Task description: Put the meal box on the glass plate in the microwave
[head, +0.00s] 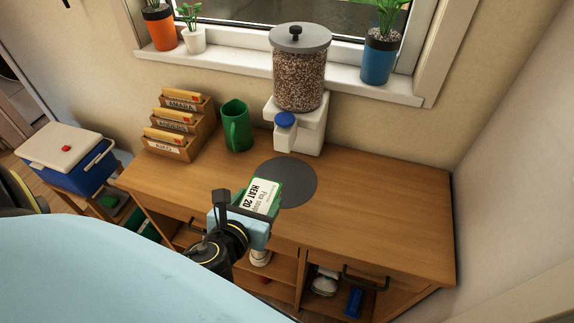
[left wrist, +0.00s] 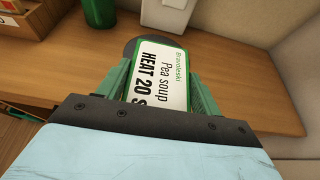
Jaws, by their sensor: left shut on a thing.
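The meal box (head: 262,193) is a white and green pack labelled "Pea soup, HEAT 20". My left gripper (head: 258,206) is shut on it and holds it near the front edge of the wooden counter (head: 385,205). In the left wrist view, the box (left wrist: 162,78) sits between the two green fingers of the left gripper (left wrist: 160,98), label facing the camera. No microwave and no glass plate show in either view. My right gripper is not in view.
A dark grey disc (head: 287,184) lies on the counter just beyond the box. Behind it stand a grain dispenser (head: 298,85), a green mug (head: 236,127) and a stepped wooden rack (head: 178,128). A blue cooler (head: 75,160) stands at left. The counter's right side is clear.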

